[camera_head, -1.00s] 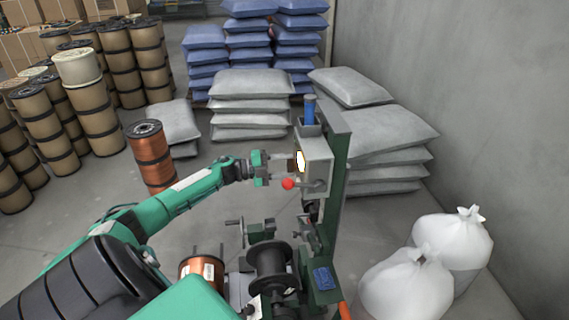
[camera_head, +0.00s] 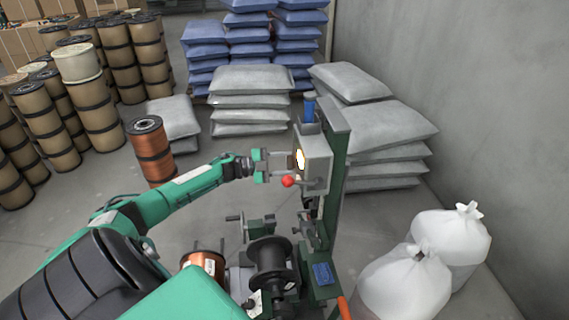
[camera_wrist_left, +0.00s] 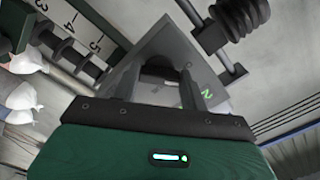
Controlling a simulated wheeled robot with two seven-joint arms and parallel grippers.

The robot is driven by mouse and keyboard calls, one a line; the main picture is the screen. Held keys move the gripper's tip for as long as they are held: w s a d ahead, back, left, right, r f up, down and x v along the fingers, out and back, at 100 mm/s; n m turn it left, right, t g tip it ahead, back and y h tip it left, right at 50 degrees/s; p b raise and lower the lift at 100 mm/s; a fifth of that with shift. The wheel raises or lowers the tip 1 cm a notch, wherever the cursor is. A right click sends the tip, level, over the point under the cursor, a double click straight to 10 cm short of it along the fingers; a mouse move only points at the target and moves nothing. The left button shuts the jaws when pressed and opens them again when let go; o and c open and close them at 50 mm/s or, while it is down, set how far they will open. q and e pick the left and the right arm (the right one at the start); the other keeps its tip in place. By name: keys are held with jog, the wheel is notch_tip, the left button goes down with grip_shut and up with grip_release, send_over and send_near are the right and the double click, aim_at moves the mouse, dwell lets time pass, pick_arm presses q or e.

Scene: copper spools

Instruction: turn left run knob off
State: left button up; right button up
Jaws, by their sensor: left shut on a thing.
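The grey control box (camera_head: 317,163) is mounted on the machine's green upright post. A bright white-orange shape (camera_head: 300,159) glows on its face, and a red ball-ended lever (camera_head: 288,181) sits below. My left gripper (camera_head: 287,161) reaches the box from the left and is shut on the dark run knob. In the left wrist view the dark knob (camera_wrist_left: 160,72) shows between the two fingers, against the grey box. The fingers partly hide it, so its exact angle is unclear. A green marking (camera_wrist_left: 206,94) shows beside it. My right gripper is not in view.
Below the box are a black spool (camera_head: 272,262), a copper spool (camera_head: 204,265) and a blue panel (camera_head: 323,273). White bags (camera_head: 405,284) stand at the right. Grey sacks (camera_head: 250,95) lie behind.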

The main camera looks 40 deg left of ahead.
pick_arm(q)
jog(key=o, duration=1)
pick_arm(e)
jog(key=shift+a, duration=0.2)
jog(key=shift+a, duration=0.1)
pick_arm(q)
jog(key=b+v, duration=0.2)
jog(key=v, duration=1.2)
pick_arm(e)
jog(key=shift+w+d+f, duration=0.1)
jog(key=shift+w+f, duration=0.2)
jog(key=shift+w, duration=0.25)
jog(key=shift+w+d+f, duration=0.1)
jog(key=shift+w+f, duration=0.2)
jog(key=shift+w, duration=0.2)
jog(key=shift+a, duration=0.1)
